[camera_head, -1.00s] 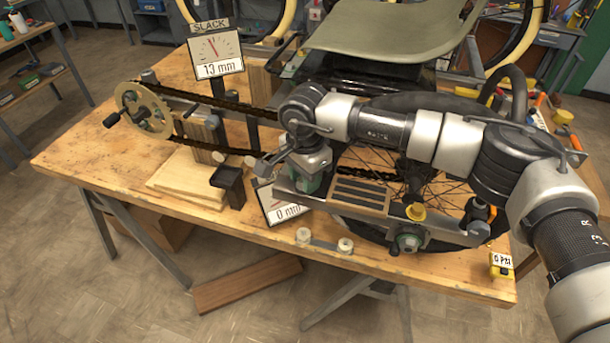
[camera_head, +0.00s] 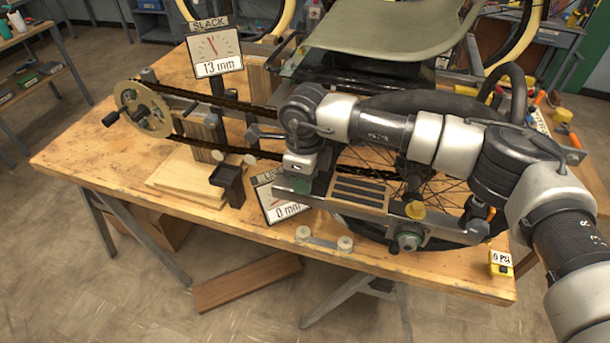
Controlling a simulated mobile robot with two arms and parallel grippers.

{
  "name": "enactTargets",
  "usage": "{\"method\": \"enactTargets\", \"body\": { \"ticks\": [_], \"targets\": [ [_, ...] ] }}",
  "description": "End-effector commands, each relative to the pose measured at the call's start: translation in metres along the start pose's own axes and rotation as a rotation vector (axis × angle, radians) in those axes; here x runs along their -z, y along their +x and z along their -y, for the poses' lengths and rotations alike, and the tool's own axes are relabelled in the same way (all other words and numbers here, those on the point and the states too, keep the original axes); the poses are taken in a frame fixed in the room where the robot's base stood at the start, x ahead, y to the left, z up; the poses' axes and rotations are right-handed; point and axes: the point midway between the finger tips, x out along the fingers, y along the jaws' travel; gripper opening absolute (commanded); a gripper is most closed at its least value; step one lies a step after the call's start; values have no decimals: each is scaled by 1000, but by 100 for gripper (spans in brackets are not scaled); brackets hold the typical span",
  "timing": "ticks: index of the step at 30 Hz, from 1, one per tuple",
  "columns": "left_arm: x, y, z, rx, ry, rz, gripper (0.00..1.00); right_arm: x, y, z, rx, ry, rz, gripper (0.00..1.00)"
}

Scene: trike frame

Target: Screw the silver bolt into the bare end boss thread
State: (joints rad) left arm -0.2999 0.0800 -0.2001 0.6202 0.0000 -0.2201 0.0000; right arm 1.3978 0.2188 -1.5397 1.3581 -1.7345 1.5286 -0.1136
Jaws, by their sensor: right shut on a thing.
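My right gripper (camera_head: 299,166) comes in from the right and points down at the left end of the metal frame rail (camera_head: 345,205). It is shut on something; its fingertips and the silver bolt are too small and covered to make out. A green part (camera_head: 298,185) shows just below the gripper, at that rail end. I cannot tell whether the bolt is in or touching the bare end boss, which I cannot make out here. A green-ringed fitting (camera_head: 408,240) sits at the rail's near right. My left gripper is not in view.
A slack gauge (camera_head: 214,55) reads 13 mm; a lower gauge (camera_head: 282,200) reads 0 mm. A black holder (camera_head: 228,185) stands left of the gripper. The chain (camera_head: 215,148) and chainring (camera_head: 145,108) lie farther left.

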Motion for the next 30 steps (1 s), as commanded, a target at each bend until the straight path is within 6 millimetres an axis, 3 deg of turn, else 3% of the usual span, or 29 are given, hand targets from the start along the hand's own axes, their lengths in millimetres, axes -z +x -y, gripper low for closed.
{"method": "enactTargets", "body": {
  "ticks": [1,2,5,14,30],
  "targets": [
    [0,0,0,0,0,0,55,0,0,0,0,0,0,20],
    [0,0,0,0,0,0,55,0,0,0,0,-1,0,34],
    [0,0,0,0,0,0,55,0,0,0,0,-1,0,47],
    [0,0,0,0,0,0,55,0,0,0,0,-34,0,47],
    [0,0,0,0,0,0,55,-2,0,3,1,-766,0,47]
  ]
}}
